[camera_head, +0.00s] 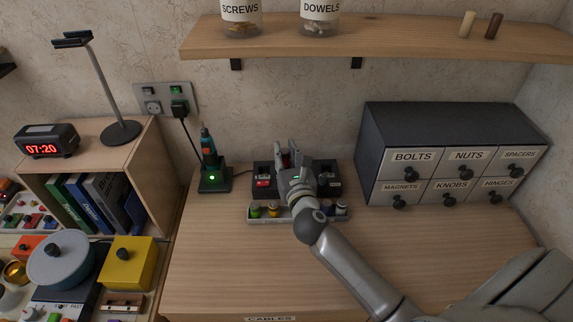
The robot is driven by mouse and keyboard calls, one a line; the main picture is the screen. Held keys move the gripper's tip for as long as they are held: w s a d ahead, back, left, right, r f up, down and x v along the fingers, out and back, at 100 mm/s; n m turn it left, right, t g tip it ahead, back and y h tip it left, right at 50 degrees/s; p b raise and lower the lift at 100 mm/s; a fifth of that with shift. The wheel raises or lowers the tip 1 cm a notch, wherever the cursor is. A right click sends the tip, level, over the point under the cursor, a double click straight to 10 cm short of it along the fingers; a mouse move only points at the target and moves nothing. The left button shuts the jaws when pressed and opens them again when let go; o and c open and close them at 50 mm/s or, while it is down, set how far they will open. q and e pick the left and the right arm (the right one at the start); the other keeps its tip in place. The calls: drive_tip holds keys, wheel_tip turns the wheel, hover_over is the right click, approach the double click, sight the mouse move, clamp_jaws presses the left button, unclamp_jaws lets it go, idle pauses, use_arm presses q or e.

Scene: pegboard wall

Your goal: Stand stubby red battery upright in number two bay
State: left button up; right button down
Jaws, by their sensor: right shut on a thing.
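My right gripper (288,150) is over the middle of the black battery charger (262,170) at the back of the bench. Its fingers are shut on a small red thing (286,160), apparently the stubby red battery, mostly hidden between them. The gripper and wrist cover the middle of the charger, so the number two bay and any contact with it cannot be made out. A red patch (263,183) shows on the charger's left part. In front lies a grey tray (293,219) with several coloured batteries, partly hidden by my arm. My left gripper is not in view.
A cordless screwdriver (208,145) stands in its dock left of the charger. A dark drawer cabinet (430,122) stands to the right. A shelf (385,36) with jars hangs above. The bench (225,265) is clear in front.

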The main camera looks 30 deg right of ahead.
sight(287, 166)
drive_tip(key=shift+w+d+f, duration=0.2)
drive_tip(key=shift+f, duration=0.15)
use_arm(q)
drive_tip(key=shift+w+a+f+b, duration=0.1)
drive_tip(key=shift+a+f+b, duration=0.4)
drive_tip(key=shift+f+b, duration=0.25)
use_arm(e)
drive_tip(key=shift+w+d+f, duration=0.1)
drive_tip(key=shift+w+f, duration=0.05)
drive_tip(key=shift+f, duration=1.5)
